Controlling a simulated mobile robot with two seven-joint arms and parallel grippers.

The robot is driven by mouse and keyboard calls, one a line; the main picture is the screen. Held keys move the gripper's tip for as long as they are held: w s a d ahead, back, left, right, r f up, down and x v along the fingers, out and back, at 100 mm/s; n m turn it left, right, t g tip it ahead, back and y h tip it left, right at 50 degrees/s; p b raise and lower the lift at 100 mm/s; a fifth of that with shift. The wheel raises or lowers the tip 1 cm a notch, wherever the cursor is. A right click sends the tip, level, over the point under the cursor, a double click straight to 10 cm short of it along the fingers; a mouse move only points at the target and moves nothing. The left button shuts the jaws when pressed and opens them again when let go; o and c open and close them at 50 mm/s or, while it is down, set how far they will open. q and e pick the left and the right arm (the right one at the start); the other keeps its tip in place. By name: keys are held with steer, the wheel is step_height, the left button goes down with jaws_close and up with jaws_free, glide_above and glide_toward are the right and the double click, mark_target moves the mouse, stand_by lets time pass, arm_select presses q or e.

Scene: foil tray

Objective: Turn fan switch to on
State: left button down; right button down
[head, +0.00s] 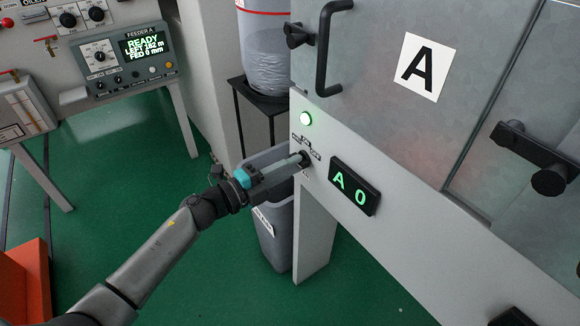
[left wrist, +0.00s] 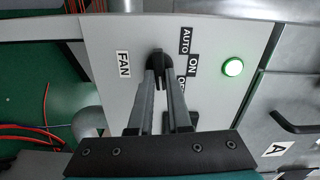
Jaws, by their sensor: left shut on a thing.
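The fan switch (left wrist: 157,56) is a black knob on a pale panel, between a FAN label (left wrist: 123,64) and the AUTO, ON and OFF labels (left wrist: 194,62). The OFF label is partly hidden by a finger. My left gripper (left wrist: 162,84) is shut on the knob, with one finger on each side of it. In the head view the left gripper (head: 299,161) reaches the panel from the left and hides most of the knob. I cannot tell exactly which label the knob points to. My right gripper is not in view.
A green lamp (head: 306,119) is lit above the switch. A display (head: 355,186) reading "A 0" sits to its right. A cabinet door with a black handle (head: 324,48) is above. A grey bin (head: 272,238) stands below the arm. A feeder console (head: 126,60) is at upper left.

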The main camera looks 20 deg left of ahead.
arm_select(q)
steer(key=shift+f+m, duration=0.1)
steer(key=shift+m, duration=0.5)
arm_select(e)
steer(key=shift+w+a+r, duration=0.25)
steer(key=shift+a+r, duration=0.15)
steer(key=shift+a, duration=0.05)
arm_select(q)
steer(key=c, duration=0.9)
jaws_free()
steer(key=shift+o, duration=0.2)
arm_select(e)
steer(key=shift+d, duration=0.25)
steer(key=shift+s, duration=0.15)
arm_select(q)
steer(key=p+v, duration=0.2)
steer(key=v, duration=1.3)
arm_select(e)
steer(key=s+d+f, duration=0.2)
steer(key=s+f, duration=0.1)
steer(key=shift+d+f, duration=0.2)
arm_select(q)
steer(key=shift+a, duration=0.1)
